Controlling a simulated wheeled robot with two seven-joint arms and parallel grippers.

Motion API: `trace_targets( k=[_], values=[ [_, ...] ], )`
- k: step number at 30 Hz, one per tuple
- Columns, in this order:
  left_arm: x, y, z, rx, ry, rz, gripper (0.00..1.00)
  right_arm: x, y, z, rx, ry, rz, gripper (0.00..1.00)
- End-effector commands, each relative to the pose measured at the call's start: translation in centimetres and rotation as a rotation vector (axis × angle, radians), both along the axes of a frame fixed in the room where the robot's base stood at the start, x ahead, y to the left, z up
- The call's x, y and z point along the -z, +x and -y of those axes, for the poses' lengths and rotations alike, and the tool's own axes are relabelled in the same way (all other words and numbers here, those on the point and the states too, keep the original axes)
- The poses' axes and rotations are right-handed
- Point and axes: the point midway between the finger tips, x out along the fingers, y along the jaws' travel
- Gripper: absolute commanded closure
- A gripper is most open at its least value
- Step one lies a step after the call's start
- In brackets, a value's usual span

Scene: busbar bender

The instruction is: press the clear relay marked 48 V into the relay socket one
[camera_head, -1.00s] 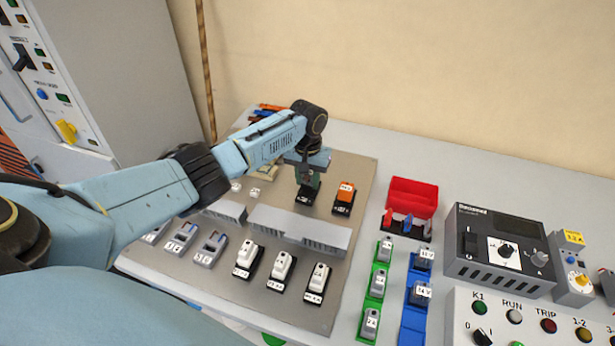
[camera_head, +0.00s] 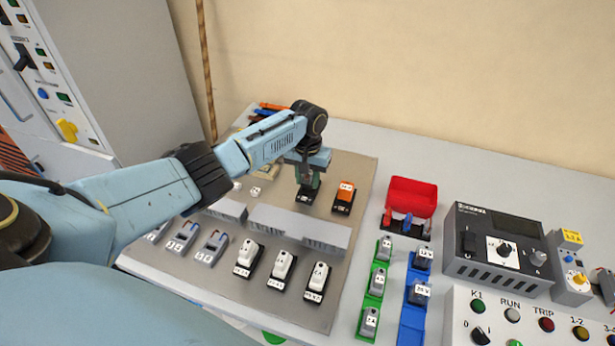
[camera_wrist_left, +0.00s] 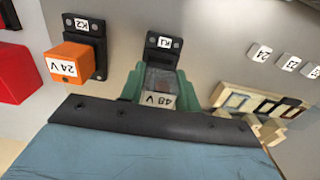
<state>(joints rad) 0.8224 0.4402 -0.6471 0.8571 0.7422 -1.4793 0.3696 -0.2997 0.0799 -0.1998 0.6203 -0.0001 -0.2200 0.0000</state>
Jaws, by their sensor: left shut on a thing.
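My left gripper (camera_head: 309,180) is at the back of the grey panel, shut on the clear relay. In the left wrist view the clear relay (camera_wrist_left: 160,88), marked 48 V, sits between the green fingers (camera_wrist_left: 134,84). Its far end is at the black socket marked K1 (camera_wrist_left: 163,44). I cannot tell whether it is fully seated. In the head view the socket (camera_head: 305,197) shows below the fingers, and the relay is mostly hidden. My right gripper is not in view.
An orange 24 V relay (camera_head: 345,191) stands in socket K2 (camera_wrist_left: 92,30) beside it. A slotted grey duct (camera_head: 298,230) and several white-topped devices lie nearer. A red bin (camera_head: 411,196), green and blue rails (camera_head: 412,318) and a meter box (camera_head: 492,250) stand to the right.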

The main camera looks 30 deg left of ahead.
Motion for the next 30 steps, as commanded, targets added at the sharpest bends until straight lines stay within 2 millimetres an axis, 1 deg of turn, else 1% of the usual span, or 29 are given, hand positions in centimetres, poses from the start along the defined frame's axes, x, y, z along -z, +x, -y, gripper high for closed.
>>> trace_targets(
  k=[8, 30],
  values=[
    [0.3, 0.0, 0.0, 0.0, 0.0, 0.001, 0.91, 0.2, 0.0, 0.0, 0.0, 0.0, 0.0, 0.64],
    [2.2, 0.0, 0.0, -0.001, 0.0, 0.001, 0.91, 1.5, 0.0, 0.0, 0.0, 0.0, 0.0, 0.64]
  ],
)
